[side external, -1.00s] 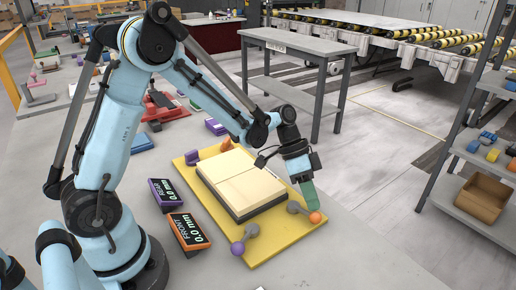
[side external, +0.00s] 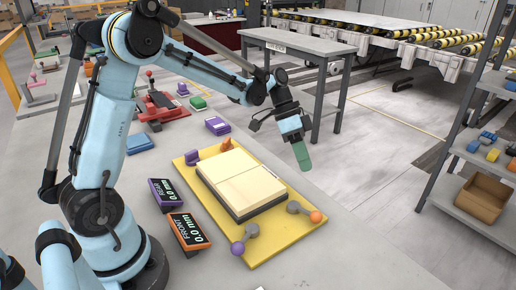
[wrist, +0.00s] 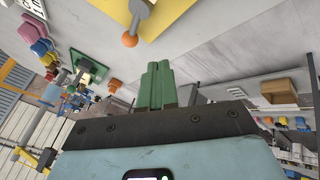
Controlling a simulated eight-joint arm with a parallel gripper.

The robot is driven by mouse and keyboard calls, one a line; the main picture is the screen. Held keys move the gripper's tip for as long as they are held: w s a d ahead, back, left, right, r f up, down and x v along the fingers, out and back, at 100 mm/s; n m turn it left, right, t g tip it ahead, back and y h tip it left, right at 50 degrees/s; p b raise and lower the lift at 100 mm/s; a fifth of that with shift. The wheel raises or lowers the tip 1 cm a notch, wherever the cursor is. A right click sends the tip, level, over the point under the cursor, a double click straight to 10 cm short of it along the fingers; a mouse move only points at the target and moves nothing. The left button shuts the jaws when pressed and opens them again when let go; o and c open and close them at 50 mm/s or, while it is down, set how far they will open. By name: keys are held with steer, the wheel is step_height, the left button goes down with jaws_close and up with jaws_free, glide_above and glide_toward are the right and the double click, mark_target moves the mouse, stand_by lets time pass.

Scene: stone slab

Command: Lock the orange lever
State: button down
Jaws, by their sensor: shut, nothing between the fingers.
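The orange-knobbed lever (side external: 316,217) sits at the right corner of the yellow base plate (side external: 275,245), its grey arm pointing left from the ball. The orange ball also shows near the top of the wrist view (wrist: 130,40), with the grey arm above it. My gripper (side external: 304,166) has green fingers and hangs in the air above and behind the lever, apart from it. In the wrist view the fingers (wrist: 158,72) are together and empty. A cream stone slab (side external: 240,178) lies on the plate. A purple-knobbed lever (side external: 238,248) is at the front corner.
An orange stop (side external: 226,145) and a purple stop (side external: 192,157) stand at the plate's back edge. Two displays, REAR (side external: 165,193) and FRONT (side external: 188,231), read 0.0 mm at left. A shelf with a cardboard box (side external: 482,197) stands at right.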

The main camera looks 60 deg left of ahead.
steer(key=shift+v, duration=1.85)
